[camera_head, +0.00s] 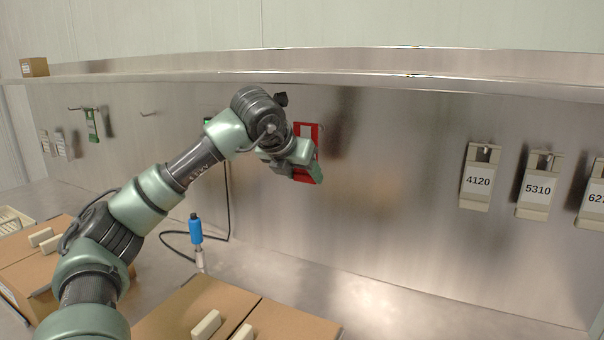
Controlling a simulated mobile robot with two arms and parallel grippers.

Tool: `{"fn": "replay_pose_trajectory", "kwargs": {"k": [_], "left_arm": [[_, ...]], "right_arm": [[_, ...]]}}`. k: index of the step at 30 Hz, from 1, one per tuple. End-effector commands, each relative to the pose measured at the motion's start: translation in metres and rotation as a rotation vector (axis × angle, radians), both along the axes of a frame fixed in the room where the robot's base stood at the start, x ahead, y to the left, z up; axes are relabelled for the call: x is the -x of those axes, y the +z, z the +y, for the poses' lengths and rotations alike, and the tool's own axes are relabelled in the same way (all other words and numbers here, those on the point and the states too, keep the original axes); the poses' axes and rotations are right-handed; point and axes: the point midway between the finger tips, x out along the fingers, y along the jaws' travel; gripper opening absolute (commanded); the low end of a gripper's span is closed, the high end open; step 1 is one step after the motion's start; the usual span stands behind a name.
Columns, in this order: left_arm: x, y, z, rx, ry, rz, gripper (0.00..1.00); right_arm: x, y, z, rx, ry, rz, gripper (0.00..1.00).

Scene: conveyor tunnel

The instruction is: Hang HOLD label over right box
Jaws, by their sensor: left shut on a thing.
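I cannot tell whether the label touches the wall or a hook. A cardboard box (290,322) is at the bottom middle, and another box (30,275) is at the left. An empty hook (148,113) is on the wall above, left of my arm. My right gripper is out of view.
A green label (91,126) hangs at the left hook. Beige holders numbered 4120 (477,180) and 5310 (538,188) are on the right wall, with another at the edge. A shelf (470,80) runs above.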

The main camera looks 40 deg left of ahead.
Motion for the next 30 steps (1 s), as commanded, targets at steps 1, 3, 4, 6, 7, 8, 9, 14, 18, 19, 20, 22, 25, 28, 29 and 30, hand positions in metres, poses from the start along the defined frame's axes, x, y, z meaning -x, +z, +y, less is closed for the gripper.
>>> {"fn": "replay_pose_trajectory", "kwargs": {"k": [1,3,4,6,7,8,9,14,18,19,20,22,25,28,29,30], "left_arm": [[-0.002,0.001,0.0,0.001,-0.001,0.001,0.0],[-0.005,0.001,0.001,0.001,-0.001,0.001,0.0],[-0.006,0.001,0.001,0.001,-0.001,0.002,0.0],[-0.009,0.001,0.002,0.002,0.0,0.001,0.0],[-0.01,0.001,0.003,0.002,0.0,0.001,0.0],[-0.011,0.001,0.003,0.001,-0.001,0.001,0.0],[-0.012,0.001,0.003,0.001,-0.001,0.001,0.0],[-0.019,0.001,0.006,0.001,-0.001,0.0,0.0],[-0.024,0.001,0.007,0.001,-0.001,0.001,0.0],[-0.025,0.001,0.007,0.001,-0.001,0.002,0.0],[-0.026,0.001,0.008,0.001,-0.001,0.002,0.0],[-0.029,0.001,0.009,0.002,0.0,0.001,0.0],[-0.033,0.001,0.01,0.001,0.0,0.0,0.0],[-0.037,0.001,0.012,0.001,0.001,0.0,0.0],[-0.038,0.001,0.012,0.001,-0.001,0.0,0.0],[-0.039,0.001,0.012,0.001,-0.001,0.0,0.0]], "right_arm": [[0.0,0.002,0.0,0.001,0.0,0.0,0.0],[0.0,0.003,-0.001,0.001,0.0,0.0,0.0],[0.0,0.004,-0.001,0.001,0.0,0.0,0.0],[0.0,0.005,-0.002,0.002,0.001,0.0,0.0],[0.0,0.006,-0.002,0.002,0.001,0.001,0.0],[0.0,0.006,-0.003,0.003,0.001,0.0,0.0],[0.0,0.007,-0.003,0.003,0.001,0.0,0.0],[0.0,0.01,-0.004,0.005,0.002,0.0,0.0],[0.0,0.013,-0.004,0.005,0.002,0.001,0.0],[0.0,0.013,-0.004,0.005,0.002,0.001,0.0],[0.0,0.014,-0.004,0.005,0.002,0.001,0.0],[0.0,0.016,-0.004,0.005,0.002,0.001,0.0],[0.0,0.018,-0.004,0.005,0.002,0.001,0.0],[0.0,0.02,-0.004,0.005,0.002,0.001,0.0],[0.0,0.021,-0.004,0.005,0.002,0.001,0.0],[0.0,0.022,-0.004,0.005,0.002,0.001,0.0]]}}
